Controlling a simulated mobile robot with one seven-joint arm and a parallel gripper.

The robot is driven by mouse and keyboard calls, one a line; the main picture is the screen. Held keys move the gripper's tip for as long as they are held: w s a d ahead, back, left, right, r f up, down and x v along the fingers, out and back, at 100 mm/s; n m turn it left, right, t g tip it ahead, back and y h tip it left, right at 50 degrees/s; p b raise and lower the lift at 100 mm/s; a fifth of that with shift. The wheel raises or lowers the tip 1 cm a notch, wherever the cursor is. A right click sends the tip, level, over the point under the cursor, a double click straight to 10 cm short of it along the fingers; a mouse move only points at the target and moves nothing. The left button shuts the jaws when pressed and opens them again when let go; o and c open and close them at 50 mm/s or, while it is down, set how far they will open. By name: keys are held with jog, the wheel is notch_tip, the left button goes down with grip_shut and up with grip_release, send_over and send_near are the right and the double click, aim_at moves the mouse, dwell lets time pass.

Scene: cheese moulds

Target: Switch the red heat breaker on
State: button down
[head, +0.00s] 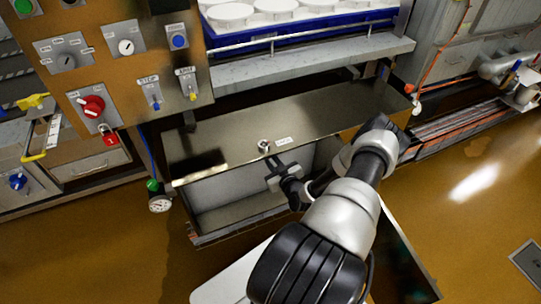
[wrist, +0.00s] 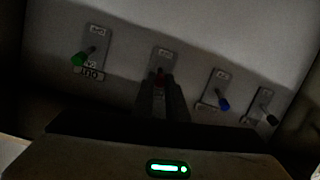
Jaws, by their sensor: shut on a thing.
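The red heat breaker (wrist: 160,74) is a small lever with a red tip on a grey labelled plate, inside a dim compartment. It shows in the wrist view only; in the head view it is hidden. My gripper (wrist: 161,88) has its fingers around the red tip and is shut on it. The fingers cover much of the lever, so I cannot tell its exact position. In the head view my gripper (head: 279,176) reaches into the open compartment (head: 222,194) beneath a metal cover with a round knob (head: 263,146).
A green-tipped lever (wrist: 79,59) stands left of the red one; a blue-tipped lever (wrist: 223,104) and a black-tipped lever (wrist: 271,119) stand right. The metal cover (head: 215,140) lies above my gripper. A control panel (head: 120,75) with a red rotary switch (head: 92,106) is at upper left.

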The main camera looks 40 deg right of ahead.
jog(key=shift+w+r+g+p, duration=0.2)
jog(key=shift+r+g+p, duration=0.3)
jog(key=shift+g+p, duration=0.3)
jog(key=c, duration=1.7)
grip_release()
jog(key=shift+c, duration=0.2)
jog(key=shift+s, duration=0.1)
jog(key=p+v, duration=0.2)
jog(key=v, duration=1.5)
jog(key=shift+d+r+p, duration=0.2)
jog(key=shift+p, duration=0.2)
